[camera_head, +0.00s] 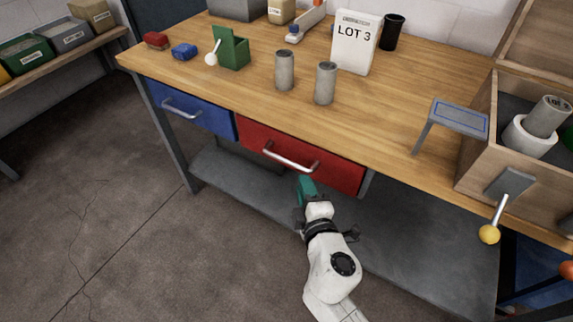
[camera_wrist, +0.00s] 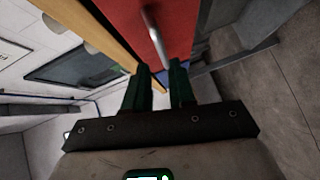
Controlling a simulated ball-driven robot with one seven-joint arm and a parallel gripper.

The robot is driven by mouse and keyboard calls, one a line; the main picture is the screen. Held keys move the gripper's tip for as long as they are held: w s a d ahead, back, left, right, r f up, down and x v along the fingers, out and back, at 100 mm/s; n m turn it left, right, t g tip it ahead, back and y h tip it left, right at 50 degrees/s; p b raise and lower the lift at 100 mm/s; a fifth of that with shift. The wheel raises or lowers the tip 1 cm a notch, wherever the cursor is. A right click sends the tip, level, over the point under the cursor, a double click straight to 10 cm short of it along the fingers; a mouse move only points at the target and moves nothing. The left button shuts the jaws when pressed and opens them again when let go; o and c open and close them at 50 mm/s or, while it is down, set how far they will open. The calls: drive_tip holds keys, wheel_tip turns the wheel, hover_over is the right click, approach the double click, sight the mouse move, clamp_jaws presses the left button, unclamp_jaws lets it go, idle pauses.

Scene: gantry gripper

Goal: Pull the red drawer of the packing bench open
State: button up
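The red drawer (camera_head: 335,172) sits under the front of the packing bench (camera_head: 225,82), flush with the blue drawer, so it looks closed. Its silver bar handle (camera_head: 288,162) runs along its front. My gripper (camera_head: 304,180) is just below and in front of the handle's right end. In the wrist view, the red drawer front (camera_wrist: 172,22) fills the top middle and the handle (camera_wrist: 154,32) points down toward the gap between my green fingertips (camera_wrist: 160,67). The fingers are apart with nothing clearly held. I cannot tell whether they touch the handle.
A blue drawer (camera_head: 200,115) is left of the red one. A grey lower shelf (camera_head: 430,255) lies under the bench. A wooden box (camera_head: 480,125) and a yellow-knobbed lever (camera_head: 489,233) are at the right. Floor in front is free.

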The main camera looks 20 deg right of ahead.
sight(287, 161)
drive_tip(key=shift+n+y, duration=0.4)
drive_tip(key=shift+n, duration=0.1)
drive_tip(key=x, duration=0.3)
drive_tip(key=a+x, duration=0.1)
drive_tip(key=x, duration=0.7)
drive_tip(key=shift+w+a, duration=0.1)
drive_tip(key=shift+a, duration=0.1)
drive_tip(key=shift+r, duration=0.1)
drive_tip(key=shift+c, duration=0.4)
clamp_jaws()
